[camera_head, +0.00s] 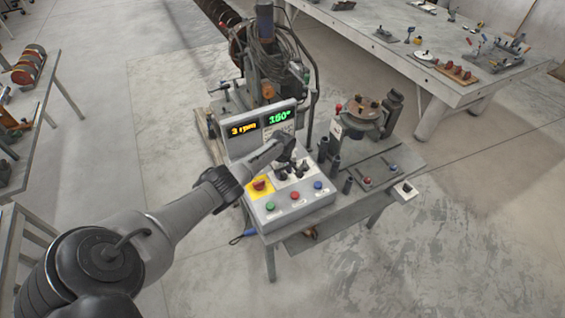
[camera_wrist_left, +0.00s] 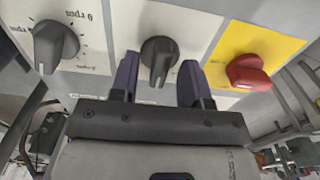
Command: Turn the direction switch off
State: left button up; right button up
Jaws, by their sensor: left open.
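A grey control box (camera_head: 292,205) sits on the machine table. Its displays (camera_head: 260,125) read 3 rpm and 160°. In the left wrist view, a dark knob (camera_wrist_left: 159,60) sits mid-panel, with a white mark on its handle; its label is too small to read, so I cannot confirm it is the direction switch. My left gripper (camera_wrist_left: 160,82) is open, its two fingers on either side of this knob; I cannot tell whether they touch it. In the head view my left gripper (camera_head: 285,152) is over the panel and hides part of it. My right gripper is not in view.
A red rotary switch on a yellow plate (camera_wrist_left: 248,72) is right of the knob; a dark rpm knob (camera_wrist_left: 55,46) is left. Green (camera_head: 270,206), red (camera_head: 294,196) and blue (camera_head: 318,186) buttons line the box front. A round positioner table (camera_head: 362,112) stands to the right.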

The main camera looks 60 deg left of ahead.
aim_at(283, 172)
pick_arm(q)
notch_tip(283, 172, up, 13)
jog(key=p, duration=0.2)
jog(key=shift+p, duration=0.3)
jog(key=shift+r, duration=0.1)
dwell(0.5)
